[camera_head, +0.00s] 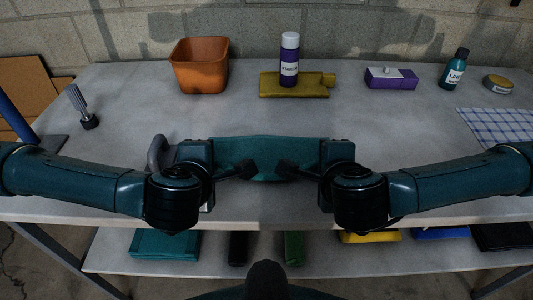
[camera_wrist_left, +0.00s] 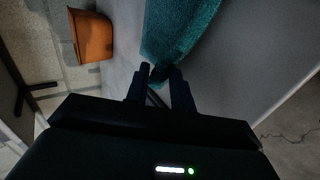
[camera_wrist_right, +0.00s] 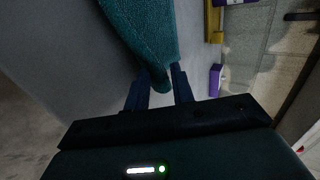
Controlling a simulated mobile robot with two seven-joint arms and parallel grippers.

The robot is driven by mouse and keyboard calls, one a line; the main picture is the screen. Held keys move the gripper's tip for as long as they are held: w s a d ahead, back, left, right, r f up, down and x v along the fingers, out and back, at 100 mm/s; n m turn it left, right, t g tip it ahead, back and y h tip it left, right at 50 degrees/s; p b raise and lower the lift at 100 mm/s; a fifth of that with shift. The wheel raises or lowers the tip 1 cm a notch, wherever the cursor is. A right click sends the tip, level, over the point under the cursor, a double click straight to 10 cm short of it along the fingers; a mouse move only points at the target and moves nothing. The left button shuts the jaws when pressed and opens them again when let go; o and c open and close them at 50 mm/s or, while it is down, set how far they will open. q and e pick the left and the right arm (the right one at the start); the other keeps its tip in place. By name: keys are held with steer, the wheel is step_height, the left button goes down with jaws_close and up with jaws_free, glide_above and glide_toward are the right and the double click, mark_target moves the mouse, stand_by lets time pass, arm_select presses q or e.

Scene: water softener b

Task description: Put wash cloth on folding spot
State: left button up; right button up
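The teal wash cloth (camera_head: 265,147) spans the space between my two grippers at the front middle of the table. My left gripper (camera_head: 248,169) has its fingers on either side of the cloth's narrowed end, and the cloth also shows in the left wrist view (camera_wrist_left: 178,30). My right gripper (camera_head: 286,169) pinches the cloth's near part from the right, and the cloth also shows in the right wrist view (camera_wrist_right: 142,35). Both grippers look shut on it. The cloth's underside is hidden, and I cannot make out a marked folding spot.
An orange bin (camera_head: 200,68), a purple-labelled bottle (camera_head: 289,60) on a mustard folded cloth (camera_head: 300,91), a purple box (camera_head: 391,82), a dark green bottle (camera_head: 454,69) and a tin (camera_head: 497,84) line the back. A checked cloth (camera_head: 505,125) lies right. The grey iron-like handle (camera_head: 156,153) is left.

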arm_select(q)
steer(key=o, duration=0.3)
arm_select(e)
steer(key=o, duration=0.3)
arm_select(q)
steer(key=s+r, duration=0.4)
steer(key=r, duration=0.5)
arm_select(e)
steer(key=s+r, duration=0.4)
steer(key=r, duration=0.5)
arm_select(q)
steer(key=shift+s, duration=0.1)
arm_select(e)
steer(key=shift+s, duration=0.1)
